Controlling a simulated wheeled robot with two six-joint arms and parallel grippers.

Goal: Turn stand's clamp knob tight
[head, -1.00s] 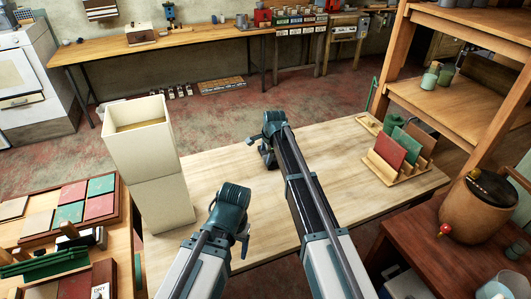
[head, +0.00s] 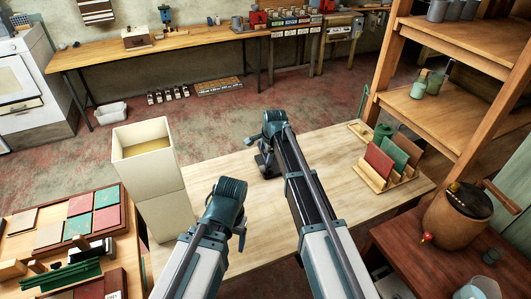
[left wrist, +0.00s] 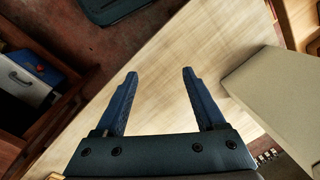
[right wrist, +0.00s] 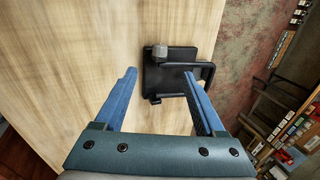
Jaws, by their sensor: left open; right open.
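The stand (right wrist: 181,72) is a dark bracket-like piece on the pale table in the right wrist view, with a grey knob (right wrist: 159,52) at its upper left. Part of the dark stand (head: 265,168) also shows in the head view, mostly hidden behind my right gripper (head: 256,148). In the right wrist view my right gripper (right wrist: 162,82) is open, with its fingertips around the near part of the stand; I cannot tell whether they touch it. My left gripper (left wrist: 159,72) is open and empty over bare table.
A tall cream box (head: 158,190) stands left of my left arm. A rack of coloured tiles (head: 388,168) sits at the table's right end. A brown pot (head: 457,215) stands on the right-hand table. The middle of the pale table (head: 330,150) is clear.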

